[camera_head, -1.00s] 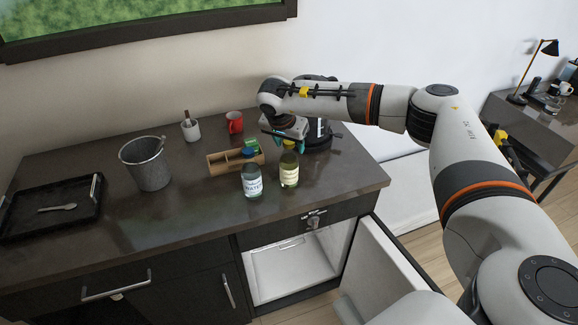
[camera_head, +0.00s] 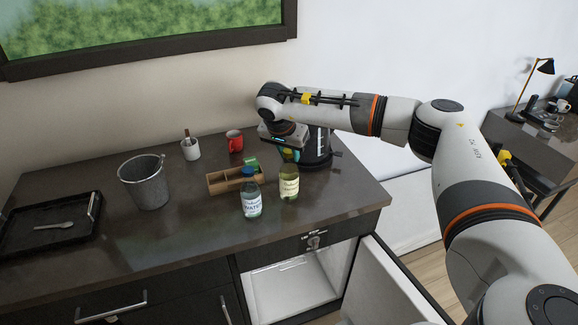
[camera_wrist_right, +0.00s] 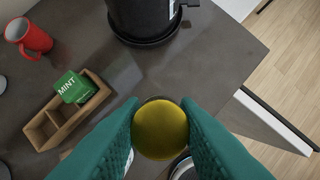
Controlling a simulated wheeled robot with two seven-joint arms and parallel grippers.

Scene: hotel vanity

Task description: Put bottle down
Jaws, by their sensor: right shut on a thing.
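A bottle with a yellow-green lower part and a pale label (camera_head: 289,186) stands upright, or very nearly so, at the counter's front right. My right gripper (camera_head: 289,154) comes down over its top and is shut on it. In the right wrist view its round yellow cap (camera_wrist_right: 160,130) sits between the two teal fingers. Whether its base touches the counter (camera_head: 330,200) is hard to tell. A blue-capped water bottle (camera_head: 250,198) stands just to its left. My left gripper is not in view.
A wooden box (camera_head: 222,184) with a green mint packet (camera_wrist_right: 72,87) is behind the bottles. A black appliance (camera_head: 318,148) stands close behind my gripper. A red mug (camera_head: 235,141), a metal bucket (camera_head: 145,185) and a black tray (camera_head: 70,235) are further left. A cabinet door is open below.

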